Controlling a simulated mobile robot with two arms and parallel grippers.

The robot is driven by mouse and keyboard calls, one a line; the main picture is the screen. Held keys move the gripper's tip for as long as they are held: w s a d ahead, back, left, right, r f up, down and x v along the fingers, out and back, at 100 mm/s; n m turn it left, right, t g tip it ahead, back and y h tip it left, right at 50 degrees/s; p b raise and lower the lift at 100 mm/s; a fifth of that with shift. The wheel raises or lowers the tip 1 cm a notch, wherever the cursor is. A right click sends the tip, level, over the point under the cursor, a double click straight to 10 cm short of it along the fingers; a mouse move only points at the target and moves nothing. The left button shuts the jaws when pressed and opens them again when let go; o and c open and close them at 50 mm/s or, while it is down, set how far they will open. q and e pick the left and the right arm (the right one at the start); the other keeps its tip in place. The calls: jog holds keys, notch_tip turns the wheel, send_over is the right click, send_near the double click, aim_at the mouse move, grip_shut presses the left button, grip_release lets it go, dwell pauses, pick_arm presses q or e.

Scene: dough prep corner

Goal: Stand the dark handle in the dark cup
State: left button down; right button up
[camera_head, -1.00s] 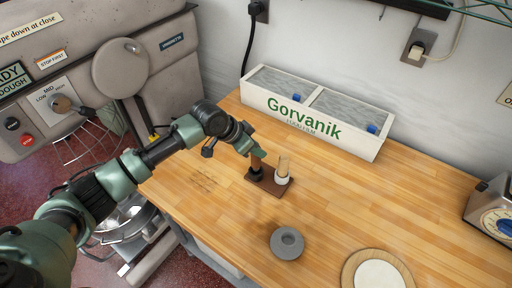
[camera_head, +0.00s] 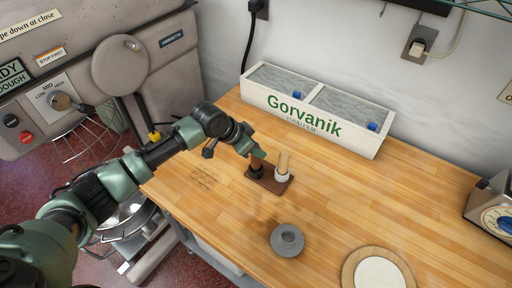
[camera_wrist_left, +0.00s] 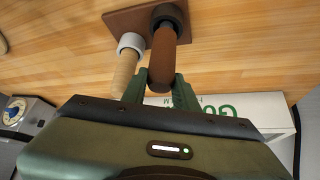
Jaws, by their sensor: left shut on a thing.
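The dark brown handle (camera_head: 257,162) is upright at the dark cup (camera_head: 256,174), on the left of a brown base. In the left wrist view the handle (camera_wrist_left: 162,58) has its far end at the mouth of the dark cup (camera_wrist_left: 168,13); I cannot tell how deep it sits. My left gripper (camera_head: 252,152) is shut on the upper part of the handle, and its fingers (camera_wrist_left: 161,88) show on either side of it. My right gripper is not in view.
A pale handle (camera_head: 284,161) stands in a white cup (camera_head: 282,178) on the same brown base (camera_head: 267,188), close to the right. A grey round piece (camera_head: 287,241) and a round board (camera_head: 349,272) lie nearer. A white Gorvanik bin (camera_head: 352,143) stands behind.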

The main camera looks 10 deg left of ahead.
pick_arm(q)
jog(key=shift+f, duration=0.1)
dwell(0.6)
jog(key=shift+f, duration=0.4)
jog(key=shift+f, duration=0.15)
grip_release()
dwell(0.4)
jog(key=shift+p+v, duration=0.6)
jog(key=shift+v, duration=0.5)
jog(key=v, duration=0.6)
jog(key=shift+a+r, duration=0.15)
jog(key=shift+r, duration=0.2)
jog(key=shift+s, duration=0.1)
